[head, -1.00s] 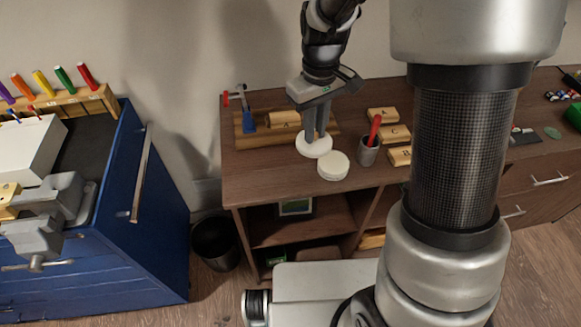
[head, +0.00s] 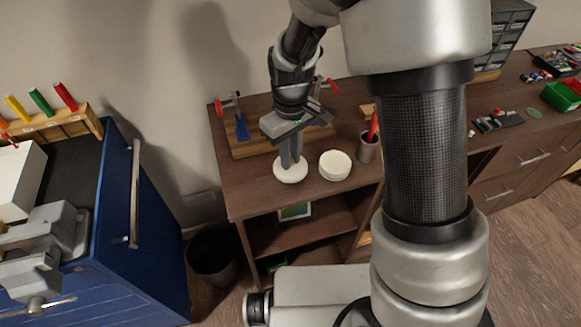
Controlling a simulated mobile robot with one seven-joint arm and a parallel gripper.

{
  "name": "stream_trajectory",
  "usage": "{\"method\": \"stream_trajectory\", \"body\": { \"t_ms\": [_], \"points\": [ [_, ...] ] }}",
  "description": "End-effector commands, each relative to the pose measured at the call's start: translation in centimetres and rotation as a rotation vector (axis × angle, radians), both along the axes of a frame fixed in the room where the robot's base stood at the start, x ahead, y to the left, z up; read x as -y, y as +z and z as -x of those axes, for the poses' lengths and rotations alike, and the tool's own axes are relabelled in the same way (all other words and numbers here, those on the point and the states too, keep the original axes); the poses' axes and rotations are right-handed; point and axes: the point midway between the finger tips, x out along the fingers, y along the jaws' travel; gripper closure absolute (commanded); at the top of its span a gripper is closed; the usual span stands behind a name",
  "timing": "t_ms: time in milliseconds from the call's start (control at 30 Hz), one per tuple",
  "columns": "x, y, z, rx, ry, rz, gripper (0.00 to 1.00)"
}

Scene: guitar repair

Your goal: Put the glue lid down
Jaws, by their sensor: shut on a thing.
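The glue lid (head: 290,174) is a flat white disc at the left part of the brown wooden desk (head: 240,198). My gripper (head: 291,160) points down with its fingers together on top of the lid, shut on it. The lid is at or just above the desk top; I cannot tell whether it touches. A round white container (head: 335,165), likely the glue pot, stands to the right of the lid, with a small gap between them. The fingertips hide a little of the lid's middle.
A wooden board with red-handled clamps (head: 332,85) and a blue tool (head: 242,128) lies behind my gripper. A grey cup (head: 367,148) with a red tool stands right of the container. Bare desk lies in front of the lid. A blue cabinet (head: 150,230) stands left.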

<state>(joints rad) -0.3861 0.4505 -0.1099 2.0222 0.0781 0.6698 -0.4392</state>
Motion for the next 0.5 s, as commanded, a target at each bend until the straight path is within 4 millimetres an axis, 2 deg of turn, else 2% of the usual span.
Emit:
{"method": "stream_trajectory", "body": {
  "t_ms": [167, 333, 500],
  "points": [
    [0.0, -1.5, 0.1, -0.002, 0.001, 0.001, 1.00],
    [0.0, -3.9, 0.0, -0.001, 0.000, 0.001, 1.00],
    [0.0, -4.1, 0.0, 0.001, 0.000, 0.000, 1.00]
  ]
}}
